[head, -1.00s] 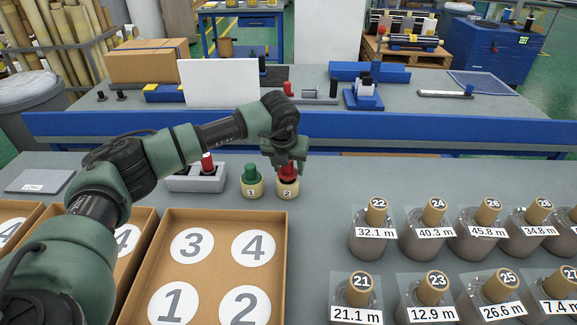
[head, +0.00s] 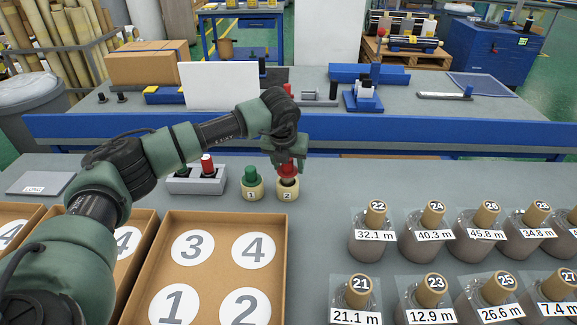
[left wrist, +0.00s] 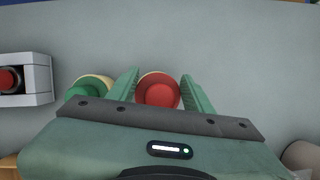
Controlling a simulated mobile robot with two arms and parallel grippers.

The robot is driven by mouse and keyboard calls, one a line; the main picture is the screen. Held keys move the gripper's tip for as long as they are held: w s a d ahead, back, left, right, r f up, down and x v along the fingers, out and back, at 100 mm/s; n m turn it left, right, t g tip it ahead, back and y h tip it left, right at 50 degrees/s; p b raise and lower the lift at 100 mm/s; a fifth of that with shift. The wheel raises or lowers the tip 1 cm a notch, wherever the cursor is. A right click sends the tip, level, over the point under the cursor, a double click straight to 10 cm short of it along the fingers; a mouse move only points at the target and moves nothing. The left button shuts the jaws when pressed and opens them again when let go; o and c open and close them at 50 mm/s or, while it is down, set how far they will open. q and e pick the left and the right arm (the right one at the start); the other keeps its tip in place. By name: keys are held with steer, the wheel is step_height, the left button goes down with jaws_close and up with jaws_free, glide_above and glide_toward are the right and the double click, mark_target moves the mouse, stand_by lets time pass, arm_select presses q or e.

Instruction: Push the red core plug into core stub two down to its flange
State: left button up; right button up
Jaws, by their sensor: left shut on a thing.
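The red core plug (head: 288,170) is between the fingers of my left gripper (head: 288,163), which is shut on it. It is over the mouth of core stub two (head: 288,191), a tan stub marked 2. Dark shows between the plug's red top and the stub's rim, so the flange does not sit on the rim. How deep the plug's lower end is cannot be told. In the left wrist view the round red plug top (left wrist: 158,91) lies between the two green fingers. My right gripper is out of view.
Core stub one (head: 251,191) holds a green plug (head: 250,175) just left of stub two. A numbered tray (head: 279,270) is in front; wrapped rolls (head: 368,240) stand right.

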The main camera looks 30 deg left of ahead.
arm_select(q)
steer(key=shift+r+p, duration=1.05)
steer(key=shift+r, duration=1.25)
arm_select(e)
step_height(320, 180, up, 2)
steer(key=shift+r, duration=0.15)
